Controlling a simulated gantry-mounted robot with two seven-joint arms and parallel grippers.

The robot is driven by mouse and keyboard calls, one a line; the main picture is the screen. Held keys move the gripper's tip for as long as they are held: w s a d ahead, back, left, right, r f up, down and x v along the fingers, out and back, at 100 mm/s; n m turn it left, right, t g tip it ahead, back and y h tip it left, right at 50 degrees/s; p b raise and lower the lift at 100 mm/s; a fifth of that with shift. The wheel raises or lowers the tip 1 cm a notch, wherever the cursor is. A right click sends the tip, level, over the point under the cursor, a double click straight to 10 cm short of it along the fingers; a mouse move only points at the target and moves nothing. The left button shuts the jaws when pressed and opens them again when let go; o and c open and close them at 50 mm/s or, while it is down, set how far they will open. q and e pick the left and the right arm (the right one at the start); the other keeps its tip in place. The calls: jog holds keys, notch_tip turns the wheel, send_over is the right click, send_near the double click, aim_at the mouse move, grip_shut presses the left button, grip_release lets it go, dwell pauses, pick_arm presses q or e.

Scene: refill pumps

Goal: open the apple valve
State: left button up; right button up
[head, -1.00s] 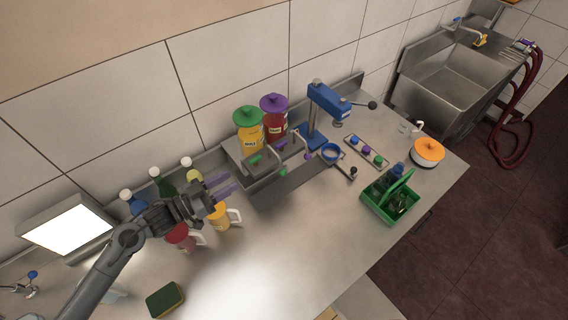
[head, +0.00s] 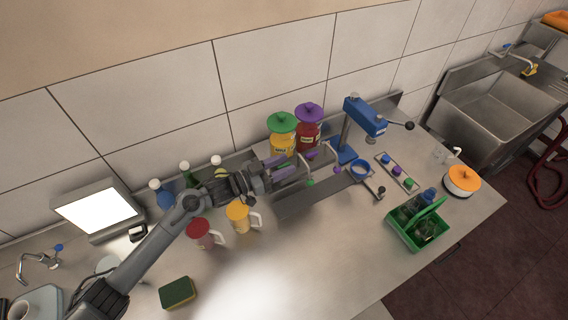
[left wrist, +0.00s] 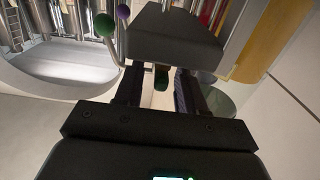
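My left gripper (head: 282,168) is open at the front of this dispenser. The head view hides this handle behind the gripper. My right gripper is not in view.
A red dispenser with a purple lid (head: 309,112) stands right beside, with purple knobs in front. A blue press (head: 366,116) is further right. Yellow (head: 238,217) and red (head: 199,232) pitchers stand below my left arm. The front counter is mostly clear.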

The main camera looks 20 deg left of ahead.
pick_arm(q)
jog(key=shift+w+d, duration=0.25)
grip_shut()
